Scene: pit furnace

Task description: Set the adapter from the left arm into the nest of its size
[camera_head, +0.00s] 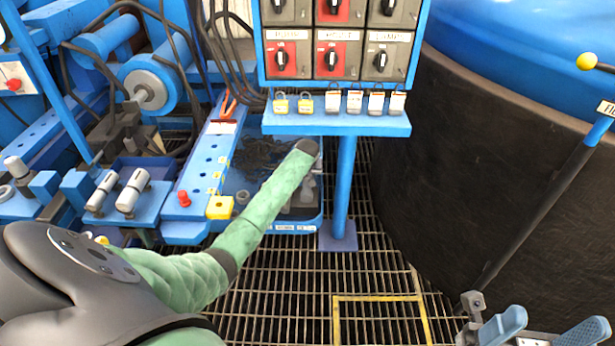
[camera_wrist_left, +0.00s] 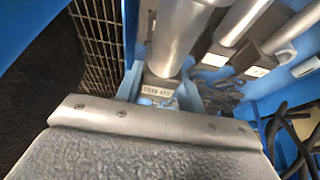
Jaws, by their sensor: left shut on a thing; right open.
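My left arm's green sleeve reaches over the blue tray (camera_head: 309,226) below the switch panel. My left gripper (camera_head: 313,182) points down there, mostly hidden behind its own forearm. It is shut on the adapter, which I cannot clearly make out in the head view. In the left wrist view a silver cylinder (camera_wrist_left: 178,42) stands above a grey block with a label (camera_wrist_left: 158,91). I cannot tell whether it is the held adapter or whether it touches the block. More silver cylinders (camera_wrist_left: 243,20) with labelled blocks are to its right. My right gripper (camera_head: 543,334) is open and empty at lower right.
A blue post (camera_head: 344,190) carries the switch panel (camera_head: 335,40) and a shelf of padlocks (camera_head: 337,123) close to my left wrist. Two silver cylinders (camera_head: 133,190) sit on a blue stand at left. A large dark tank (camera_head: 470,160) fills the right. Grating floor (camera_head: 290,290) is open in front.

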